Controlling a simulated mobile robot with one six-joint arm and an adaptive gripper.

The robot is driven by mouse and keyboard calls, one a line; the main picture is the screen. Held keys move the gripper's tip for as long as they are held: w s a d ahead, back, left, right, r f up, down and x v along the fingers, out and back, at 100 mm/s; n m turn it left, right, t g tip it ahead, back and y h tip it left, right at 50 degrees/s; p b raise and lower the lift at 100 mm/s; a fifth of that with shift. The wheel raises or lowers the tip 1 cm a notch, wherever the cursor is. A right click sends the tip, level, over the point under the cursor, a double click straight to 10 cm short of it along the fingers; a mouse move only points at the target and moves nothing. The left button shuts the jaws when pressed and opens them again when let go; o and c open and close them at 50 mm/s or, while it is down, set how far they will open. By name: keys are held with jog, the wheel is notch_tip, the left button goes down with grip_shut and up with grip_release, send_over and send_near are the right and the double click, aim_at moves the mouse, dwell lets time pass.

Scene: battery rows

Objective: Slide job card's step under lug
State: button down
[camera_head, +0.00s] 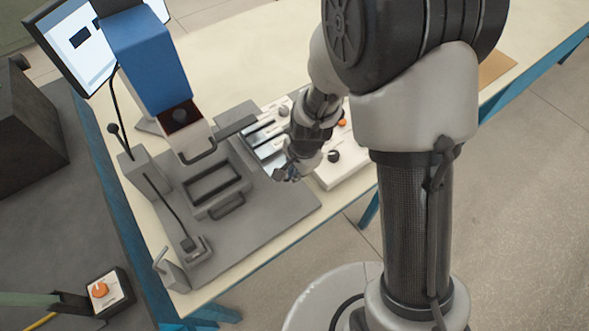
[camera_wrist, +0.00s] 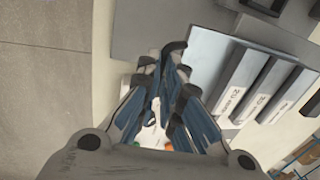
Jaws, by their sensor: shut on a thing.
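My gripper (camera_head: 287,173) is low at the right edge of the grey base plate, beside the rack. In the wrist view, my gripper (camera_wrist: 172,75) has its blue-grey fingers closed together. A dark curved piece (camera_wrist: 174,47) shows at their tips and appears to be held; its full shape is hidden. Several labelled grey step bars (camera_wrist: 238,82) lie side by side in the rack, right of the fingers; their print is too small to read surely. The job card screen (camera_head: 85,45) shows dark shapes, not readable. I cannot tell which part is the lug.
A blue press (camera_head: 150,60) stands over the grey base plate (camera_head: 262,222), with a slotted block (camera_head: 213,185) in front. A white panel (camera_head: 335,175) with orange and black knobs lies right of the rack. An orange-knob box (camera_head: 103,290) is at lower left.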

jog(key=shift+s+d+f, duration=0.1)
jog(key=shift+s+d, duration=0.4)
jog(key=shift+s, duration=0.25)
jog(key=c, duration=2.3)
grip_release()
jog(key=shift+s+d, duration=0.15)
jog(key=shift+s, duration=0.1)
jog(key=shift+o, duration=1.4)
jog(key=shift+w, duration=0.2)
jog(key=o, duration=0.3)
notch_tip(320, 180, up, 20)
jog(key=s+d+p, duration=0.1)
jog(key=s+p, duration=0.1)
jog(key=p, duration=1.5)
jog(key=shift+s+d, duration=0.25)
jog(key=shift+d, duration=0.1)
